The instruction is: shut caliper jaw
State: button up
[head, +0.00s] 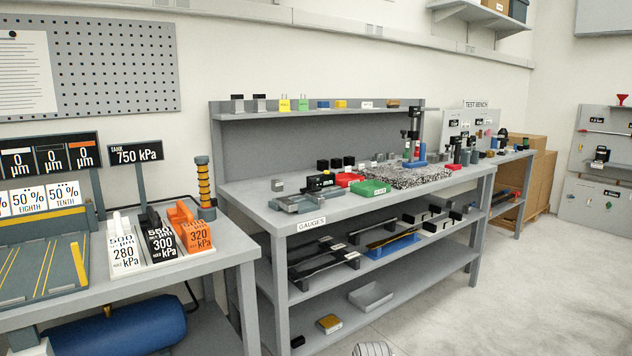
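I cannot single out the caliper or its jaw with certainty. A grey, low device (300,203) lies at the front left of the bench labelled GAUGES (250,190). A black block with small pale marking (318,182) stands just behind it. Either may belong to a measuring tool, but the jaw's opening is too small to tell. On the shelf under the bench top, a long thin yellowish piece (393,240) lies over a blue tray (372,251).
Red (347,179) and green (370,188) boxes sit beside the grey device, with a speckled plate (408,177) behind. At left, a table holds orange (193,230), black and white kPa blocks. A test bench (510,157) stands at right. The floor (545,290) at front right is clear.

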aim_at(309, 192)
jog(key=k, duration=1.2)
jog(key=z, duration=0.6)
jog(key=i, duration=1.5)
jog(key=u, duration=0.4)
jog(key=i, duration=0.8)
jog(key=u, duration=0.65)
